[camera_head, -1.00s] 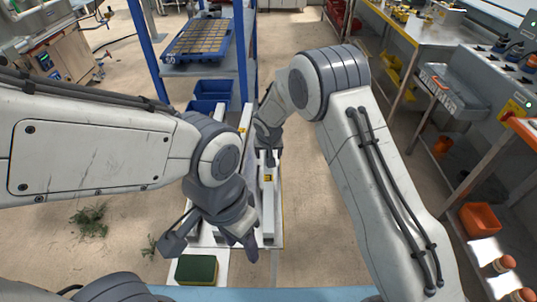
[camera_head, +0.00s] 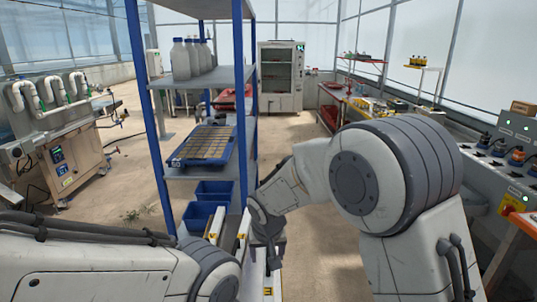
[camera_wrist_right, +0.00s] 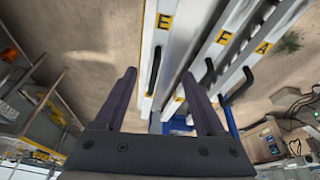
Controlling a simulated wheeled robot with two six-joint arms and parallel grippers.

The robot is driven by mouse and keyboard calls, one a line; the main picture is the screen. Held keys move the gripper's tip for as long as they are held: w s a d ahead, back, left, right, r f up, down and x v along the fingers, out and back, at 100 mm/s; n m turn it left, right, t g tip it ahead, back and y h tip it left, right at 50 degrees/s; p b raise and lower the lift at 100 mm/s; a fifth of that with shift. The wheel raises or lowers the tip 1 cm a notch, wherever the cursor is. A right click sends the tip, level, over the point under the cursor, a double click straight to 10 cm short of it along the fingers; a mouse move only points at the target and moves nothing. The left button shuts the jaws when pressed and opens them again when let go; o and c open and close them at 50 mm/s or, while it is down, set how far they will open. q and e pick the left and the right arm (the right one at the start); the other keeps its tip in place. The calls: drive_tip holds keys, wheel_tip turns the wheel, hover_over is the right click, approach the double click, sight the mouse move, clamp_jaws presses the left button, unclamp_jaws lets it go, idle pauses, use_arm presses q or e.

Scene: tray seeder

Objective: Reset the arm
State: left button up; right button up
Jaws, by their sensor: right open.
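My right arm reaches in from the right in the head view, bent at the elbow. Its gripper (camera_head: 270,255) points down in front of the blue shelf rack, beside white rails.
A blue-posted shelf rack (camera_head: 243,100) holds white bottles (camera_head: 181,60), a blue seed tray (camera_head: 203,146) and blue bins (camera_head: 197,216). A grey control box (camera_head: 515,150) stands at the right. Open floor (camera_head: 320,230) lies between the rack and my right arm.

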drive_tip(key=s+d+r+n+g+p, duration=0.1)
drive_tip(key=s+r, duration=0.3)
drive_tip(key=s, duration=0.6)
drive_tip(key=s+d+r+n+g+p, duration=0.1)
drive_tip(key=s+d+r+n+p, duration=0.1)
drive_tip(key=s, duration=0.8)
drive_tip(key=s+d+r+n+g+y+p, duration=0.1)
drive_tip(key=s+r, duration=0.4)
drive_tip(key=s, duration=0.5)
drive_tip(key=shift+d+r+n+g+p, duration=0.4)
drive_tip(key=shift+d+n+p, duration=0.2)
drive_tip(key=shift+n, duration=0.5)
